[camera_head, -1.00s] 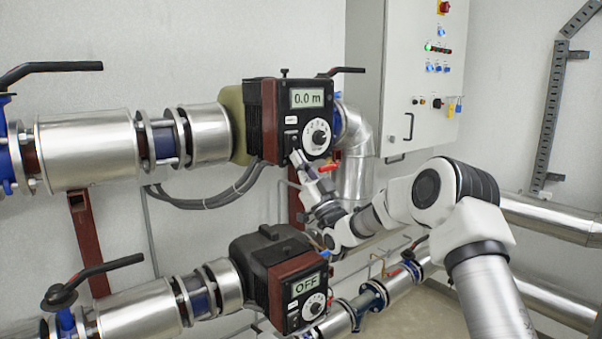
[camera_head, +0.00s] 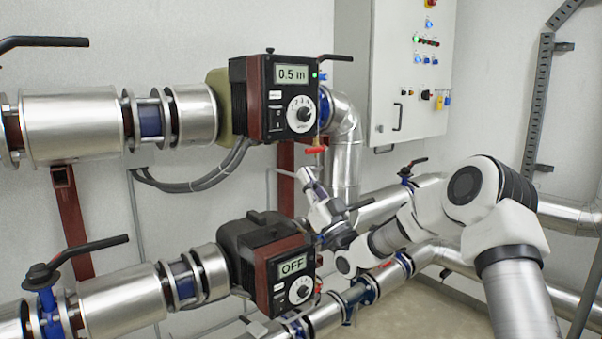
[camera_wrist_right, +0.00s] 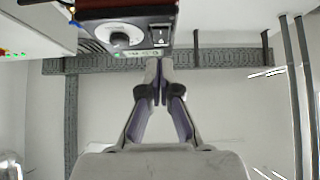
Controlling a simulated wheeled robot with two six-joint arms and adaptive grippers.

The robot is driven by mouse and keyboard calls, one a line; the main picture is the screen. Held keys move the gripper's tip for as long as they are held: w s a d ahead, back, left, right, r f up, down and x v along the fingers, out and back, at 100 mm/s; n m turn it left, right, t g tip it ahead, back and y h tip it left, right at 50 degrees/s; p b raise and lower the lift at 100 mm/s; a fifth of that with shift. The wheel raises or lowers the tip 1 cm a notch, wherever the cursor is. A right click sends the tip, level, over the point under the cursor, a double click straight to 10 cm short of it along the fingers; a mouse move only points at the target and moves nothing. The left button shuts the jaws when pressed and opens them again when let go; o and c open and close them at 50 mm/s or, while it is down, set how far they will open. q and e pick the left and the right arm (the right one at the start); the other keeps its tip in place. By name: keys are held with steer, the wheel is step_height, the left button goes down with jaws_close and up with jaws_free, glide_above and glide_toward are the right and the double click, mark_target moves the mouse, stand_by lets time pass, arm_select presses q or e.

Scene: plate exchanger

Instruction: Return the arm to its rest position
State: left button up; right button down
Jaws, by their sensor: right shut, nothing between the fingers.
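My right arm comes in from the right in the head view. Its gripper (camera_head: 306,180) is shut and empty, below and apart from the upper pump controller (camera_head: 285,98). That controller's display reads 0.5 m and a small green light shows beside it. In the right wrist view the gripper fingers (camera_wrist_right: 159,92) are together, with the controller (camera_wrist_right: 125,30) at the top, upside down. The lower pump controller (camera_head: 270,262) reads OFF and lies left of and below my right gripper. My left gripper is in neither view.
A light grey control cabinet (camera_head: 408,60) hangs behind at the right. Steel pipes (camera_head: 70,122) with black-handled valves run at left. A vertical pipe (camera_head: 345,150) stands close behind my right gripper. Black cables (camera_head: 200,182) hang below the upper controller.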

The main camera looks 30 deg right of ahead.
steer(key=w+a+f+n+g+y, duration=0.15)
steer(key=a+f, duration=0.35)
steer(key=f, duration=0.5)
steer(key=a+f+g+y, duration=0.1)
steer(key=a+f+g, duration=0.3)
steer(key=f, duration=0.6)
steer(key=s+a+f+g, duration=0.2)
steer(key=a+f, duration=0.1)
steer(key=f, duration=0.4)
steer(key=s+a+f+g+h, duration=0.1)
steer(key=s+a+f+g, duration=0.15)
steer(key=f, duration=0.35)
steer(key=s+a+f+g, duration=0.1)
steer(key=s+a+f, duration=0.15)
steer(key=f, duration=0.45)
steer(key=s+a+f+m+g+h, duration=0.15)
steer(key=s+f+g, duration=0.25)
steer(key=s+f, duration=0.4)
steer(key=s+a+f+g, duration=0.3)
steer(key=s+f, duration=0.4)
steer(key=s, duration=0.1)
steer(key=s+d+f+m+g+h, duration=0.1)
steer(key=s+g, duration=0.7)
steer(key=s, duration=1.2)
step_height(320, 180, down, 2)
steer(key=shift+s+d+f+h, duration=0.1)
steer(key=shift+s+d+h, duration=0.3)
steer(key=shift+d+h, duration=0.2)
steer(key=shift+a, duration=0.1)
